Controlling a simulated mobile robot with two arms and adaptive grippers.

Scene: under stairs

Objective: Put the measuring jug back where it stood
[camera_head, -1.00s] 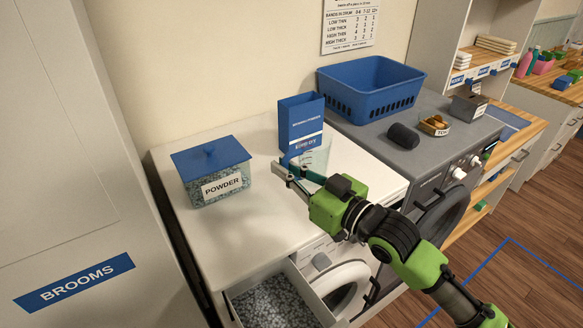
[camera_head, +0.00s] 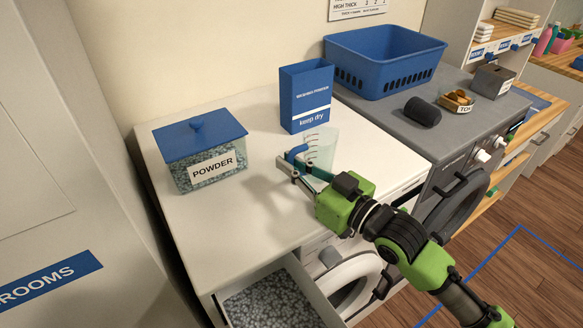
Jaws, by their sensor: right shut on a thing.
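The measuring jug (camera_head: 321,148) is clear with red marks and a blue handle (camera_head: 297,153). It is upright over the white washing machine top, in front of the blue washing powder box (camera_head: 306,97). My right gripper (camera_head: 290,168) is shut on the jug at its handle side; its fingers and the arm hide part of the jug's lower half. I cannot tell whether the jug's base touches the top. My left gripper is not in view.
A clear POWDER tub (camera_head: 213,172) with a blue lid stands left on the white top (camera_head: 235,231). The detergent drawer (camera_head: 262,273) is open, full of granules. A blue basket (camera_head: 385,60) and dark roll (camera_head: 422,112) sit on the grey machine at right.

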